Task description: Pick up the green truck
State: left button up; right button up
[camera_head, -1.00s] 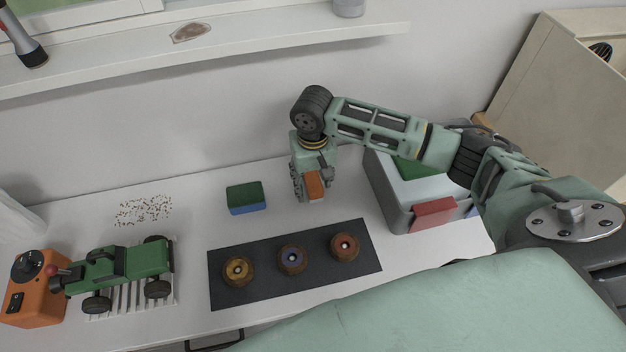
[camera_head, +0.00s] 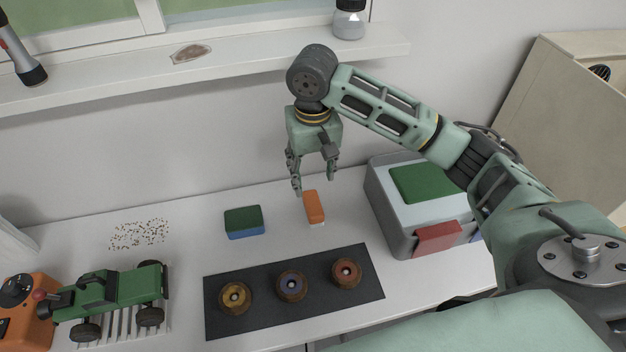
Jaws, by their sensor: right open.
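The green truck (camera_head: 118,292) stands at the left of the white table, on a white ribbed rack (camera_head: 122,328). It has dark wheels, and its left end is close to an orange control box. My right gripper (camera_head: 315,186) points down, open and empty, just above an orange block (camera_head: 314,206) at the back middle of the table. It is well to the right of the truck. My left gripper is not in view.
A green and blue sponge (camera_head: 244,222) lies left of the orange block. A dark mat (camera_head: 263,315) holds three round knobs. A grey bin (camera_head: 393,212) stands at the right. The orange control box (camera_head: 22,312) is at the far left. A window ledge (camera_head: 280,55) runs above.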

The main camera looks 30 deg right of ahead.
aim_at(102, 291)
jog(key=k+j, duration=0.5)
jog(key=k, duration=0.15)
jog(key=k+j, duration=0.5)
jog(key=k, duration=0.2)
